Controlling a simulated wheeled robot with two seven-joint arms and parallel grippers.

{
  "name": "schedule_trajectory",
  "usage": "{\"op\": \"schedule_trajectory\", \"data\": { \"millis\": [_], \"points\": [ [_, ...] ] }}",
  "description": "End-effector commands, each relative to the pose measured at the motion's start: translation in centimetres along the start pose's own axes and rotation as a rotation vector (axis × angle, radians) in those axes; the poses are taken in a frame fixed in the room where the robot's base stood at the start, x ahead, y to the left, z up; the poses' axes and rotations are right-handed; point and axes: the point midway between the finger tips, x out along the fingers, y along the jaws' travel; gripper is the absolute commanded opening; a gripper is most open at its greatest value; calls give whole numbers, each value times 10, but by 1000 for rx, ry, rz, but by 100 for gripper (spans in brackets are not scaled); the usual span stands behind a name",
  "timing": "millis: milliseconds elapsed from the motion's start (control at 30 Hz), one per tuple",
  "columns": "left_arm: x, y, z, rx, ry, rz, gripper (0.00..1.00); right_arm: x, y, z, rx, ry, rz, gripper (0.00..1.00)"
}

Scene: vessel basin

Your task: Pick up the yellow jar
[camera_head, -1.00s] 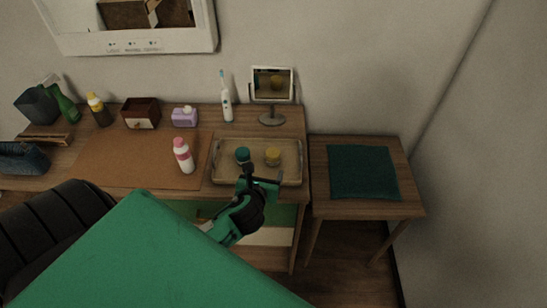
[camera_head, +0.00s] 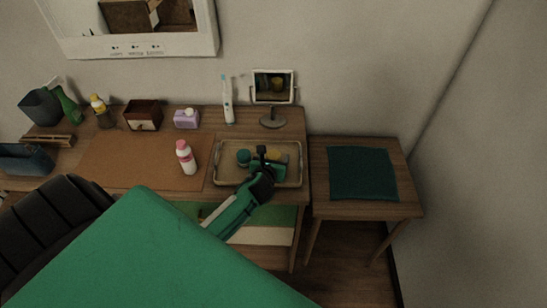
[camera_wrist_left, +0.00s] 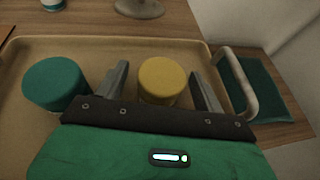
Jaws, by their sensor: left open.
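The yellow jar (camera_wrist_left: 162,80) stands on the tan tray, between the two open fingers of my left gripper (camera_wrist_left: 160,88) in the left wrist view. The fingers are apart from it on both sides, and its lower front is hidden by the gripper body. In the head view the left gripper (camera_head: 266,158) hangs over the tray and covers part of the yellow jar (camera_head: 281,157). A teal-lidded jar (camera_wrist_left: 55,83) stands to the left of the fingers, and it also shows in the head view (camera_head: 243,156). My right gripper is not in view.
The tray (camera_head: 230,176) has raised walls and a metal handle (camera_wrist_left: 244,85) close to the right finger. A round mirror foot (camera_head: 272,123) stands behind the tray. A pink-capped bottle (camera_head: 186,157) stands left of it. A side table with a teal cloth (camera_head: 362,172) is at the right.

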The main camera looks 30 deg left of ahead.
Motion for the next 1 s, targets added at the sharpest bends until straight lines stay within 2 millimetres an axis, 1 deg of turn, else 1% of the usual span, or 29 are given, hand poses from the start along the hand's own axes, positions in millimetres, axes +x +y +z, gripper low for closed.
{"op": "schedule_trajectory", "data": {
  "millis": [33,100,200,433,467,500,567,600,700,1000],
  "points": [
    [6,0,1,-1,0,1,70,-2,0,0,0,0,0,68],
    [12,0,1,-1,0,0,70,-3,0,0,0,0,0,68],
    [17,0,0,-1,1,0,70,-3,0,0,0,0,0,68],
    [18,0,0,0,0,0,70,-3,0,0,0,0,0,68],
    [18,0,0,0,0,0,66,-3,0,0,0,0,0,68],
    [18,0,0,0,0,0,58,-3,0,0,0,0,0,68],
    [18,0,0,0,0,0,46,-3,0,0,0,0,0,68],
    [18,0,0,0,0,0,38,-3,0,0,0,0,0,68],
    [18,0,0,0,0,0,19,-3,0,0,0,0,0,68],
    [17,0,2,1,-1,0,19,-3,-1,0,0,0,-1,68]
  ]
}}
